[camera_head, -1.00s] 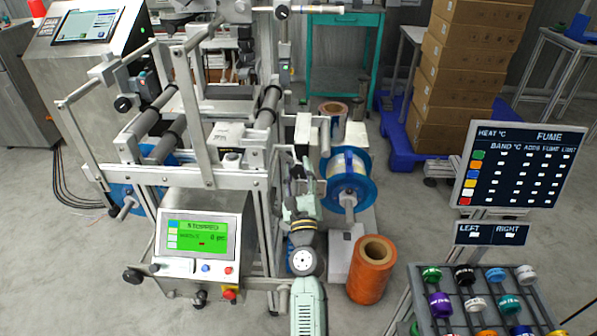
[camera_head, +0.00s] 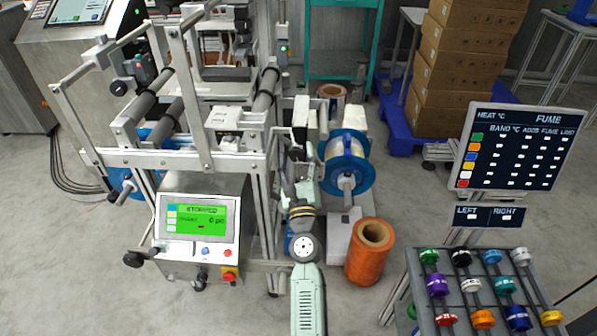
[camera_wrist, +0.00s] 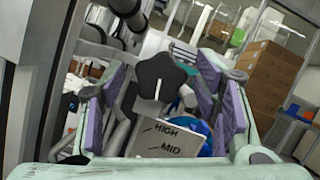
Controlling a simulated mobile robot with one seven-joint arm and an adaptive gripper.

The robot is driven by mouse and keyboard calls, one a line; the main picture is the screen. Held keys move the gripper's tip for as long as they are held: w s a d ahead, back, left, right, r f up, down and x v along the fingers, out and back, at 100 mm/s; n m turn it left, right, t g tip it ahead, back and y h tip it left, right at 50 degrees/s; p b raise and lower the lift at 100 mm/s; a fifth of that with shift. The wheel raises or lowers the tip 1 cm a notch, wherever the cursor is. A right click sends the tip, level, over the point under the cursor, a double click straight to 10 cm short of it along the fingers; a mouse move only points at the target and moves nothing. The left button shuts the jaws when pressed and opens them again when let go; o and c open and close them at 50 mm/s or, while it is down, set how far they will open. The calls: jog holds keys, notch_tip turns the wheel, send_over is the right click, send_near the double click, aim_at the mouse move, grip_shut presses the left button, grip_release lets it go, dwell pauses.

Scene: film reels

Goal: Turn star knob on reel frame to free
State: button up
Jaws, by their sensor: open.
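The star knob (camera_wrist: 162,82) is black with several lobes and a white line pointing down in the wrist view. Below it, a pale plate (camera_wrist: 168,142) reads HIGH and MID; no word for free is visible. My gripper (camera_wrist: 161,70) is open, its purple-padded fingers on either side of the knob. The knob lies between them in the picture; I cannot tell whether they touch it. In the head view my gripper (camera_head: 300,163) is at the right side of the reel frame (camera_head: 185,160), and the knob cannot be made out there.
A blue reel (camera_head: 347,162) stands close to the right of my gripper. An orange roll (camera_head: 371,250) stands on the floor beside my arm. A control box (camera_head: 197,222) shows STOPPED. A rack of coloured spools (camera_head: 475,270) is at lower right. Open floor lies between.

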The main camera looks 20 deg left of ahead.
jog(key=v, duration=0.6)
jog(key=shift+s, duration=0.2)
jog(key=shift+d, duration=0.15)
